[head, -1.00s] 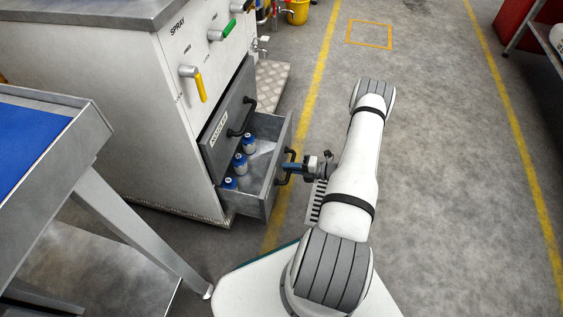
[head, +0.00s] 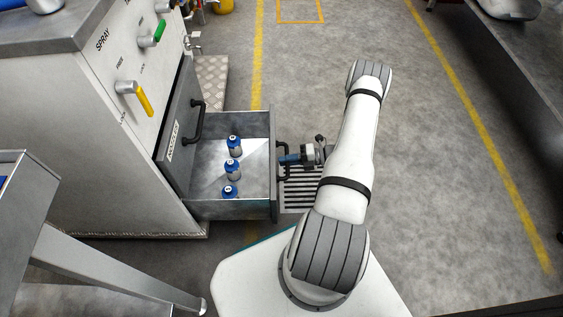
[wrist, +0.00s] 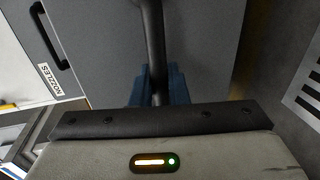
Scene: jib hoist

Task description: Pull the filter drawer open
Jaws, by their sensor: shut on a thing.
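The open lower drawer (head: 235,209) sticks out to the right from the cabinet in the head view. It holds several blue-capped bottles, among them one bottle (head: 233,170) near the middle. Its dark bar handle (head: 284,174) is on the front panel. My gripper (head: 286,160) is shut on this handle; in the wrist view the handle (wrist: 152,40) runs between the blue fingers (wrist: 158,88). The drawer above, labelled NOZZLES (head: 173,140), is closed. No label shows on the open drawer's front.
The cabinet (head: 90,150) has a yellow lever (head: 145,99) and a green lever (head: 153,40). A steel table frame (head: 85,262) stands at the lower left. A floor grate (head: 303,188) lies right of the drawer. Open floor (head: 440,200) extends to the right.

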